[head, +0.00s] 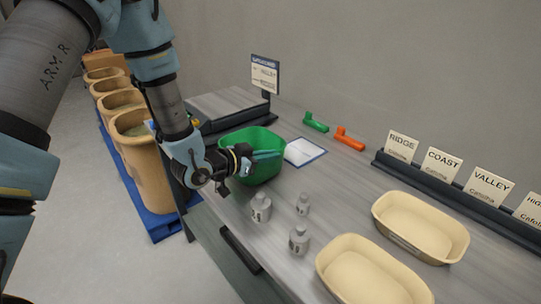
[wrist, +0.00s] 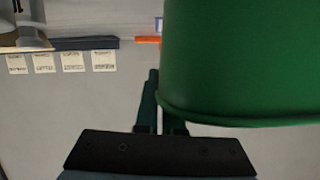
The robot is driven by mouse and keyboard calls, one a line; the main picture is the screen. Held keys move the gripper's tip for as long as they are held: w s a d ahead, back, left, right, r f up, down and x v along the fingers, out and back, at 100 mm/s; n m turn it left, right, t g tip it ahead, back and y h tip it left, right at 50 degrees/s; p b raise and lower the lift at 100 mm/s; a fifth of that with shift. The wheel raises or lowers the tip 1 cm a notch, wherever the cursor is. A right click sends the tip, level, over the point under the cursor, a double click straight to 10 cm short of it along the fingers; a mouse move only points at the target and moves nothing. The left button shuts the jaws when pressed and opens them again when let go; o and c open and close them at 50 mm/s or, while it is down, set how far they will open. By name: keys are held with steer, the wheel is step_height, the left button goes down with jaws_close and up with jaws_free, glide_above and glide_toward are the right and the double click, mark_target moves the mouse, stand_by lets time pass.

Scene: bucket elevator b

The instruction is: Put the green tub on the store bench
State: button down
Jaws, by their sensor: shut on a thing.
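The green tub (head: 237,142) is over the far left part of the grey bench (head: 330,190) in the head view, in front of a dark-edged flat unit. My gripper (head: 264,155) is shut on the tub's wall at its near right side, with one teal finger showing inside the rim. In the wrist view the green tub (wrist: 240,60) fills the upper right and my gripper's fingers (wrist: 158,110) are at its left edge. I cannot tell whether the tub's base touches the surface. No label reading "store" is legible.
Several grey weights (head: 261,207) stand on the bench near the tub. Two cream trays (head: 420,226) lie to the right, before a rack of name cards (head: 443,164). Green (head: 315,122) and orange (head: 349,139) scoops and a white sheet (head: 304,152) lie behind. Tan bins (head: 137,150) stand left.

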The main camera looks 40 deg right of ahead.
steer(key=shift+f, duration=0.35)
steer(key=c, duration=1)
jaws_free()
steer(key=shift+f, duration=0.1)
steer(key=shift+c, duration=0.2)
steer(key=shift+a+r, duration=0.1)
steer(key=shift+r, duration=0.1)
steer(key=b+v, duration=0.3)
steer(key=v, duration=0.9)
